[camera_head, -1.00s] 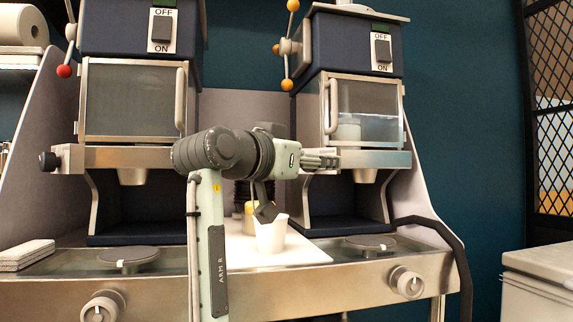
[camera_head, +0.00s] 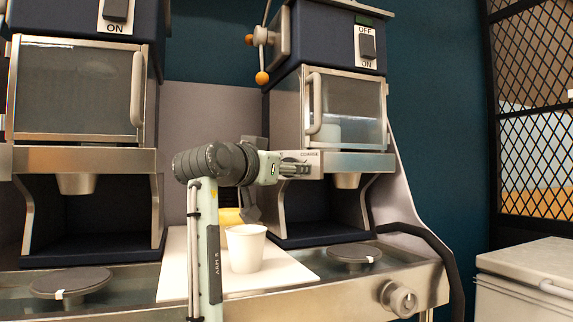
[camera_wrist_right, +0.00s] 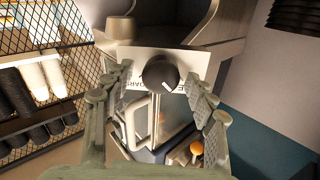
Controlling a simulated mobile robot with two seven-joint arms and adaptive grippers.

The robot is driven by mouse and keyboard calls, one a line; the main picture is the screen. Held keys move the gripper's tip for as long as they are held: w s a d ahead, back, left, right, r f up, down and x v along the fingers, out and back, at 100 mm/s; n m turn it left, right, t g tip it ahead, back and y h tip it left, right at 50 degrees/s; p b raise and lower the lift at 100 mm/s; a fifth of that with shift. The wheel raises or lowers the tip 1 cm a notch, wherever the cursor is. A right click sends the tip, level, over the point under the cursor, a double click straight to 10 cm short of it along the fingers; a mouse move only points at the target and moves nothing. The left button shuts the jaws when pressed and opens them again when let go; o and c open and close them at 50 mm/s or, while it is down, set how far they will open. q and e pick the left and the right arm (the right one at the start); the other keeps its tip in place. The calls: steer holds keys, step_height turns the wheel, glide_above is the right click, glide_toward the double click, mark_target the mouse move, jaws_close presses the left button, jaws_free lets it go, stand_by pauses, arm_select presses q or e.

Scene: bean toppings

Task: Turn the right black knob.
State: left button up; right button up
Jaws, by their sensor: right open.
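The right black knob (camera_wrist_right: 160,74) shows in the right wrist view, a round dark knob with a white mark, on a pale lettered plate (camera_wrist_right: 190,62). My right gripper (camera_wrist_right: 159,82) is open and empty, one finger on each side of the knob in that view. I cannot tell whether the fingertips reach around it or stop short. In the head view my right gripper (camera_head: 308,169) points right at the left end of the right machine's steel ledge (camera_head: 352,163). The knob is hidden behind it there. My left gripper is not in view.
A white cup (camera_head: 245,250) stands on a white board (camera_head: 300,268) below my right arm. The left grinder (camera_head: 78,95) is at the left. A grey counter knob (camera_head: 398,299) and a black hose (camera_head: 425,235) are at the right.

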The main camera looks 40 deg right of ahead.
steer(key=shift+w+d, duration=0.1)
steer(key=shift+d, duration=0.05)
steer(key=c, duration=1.1)
steer(key=shift+c, duration=0.2)
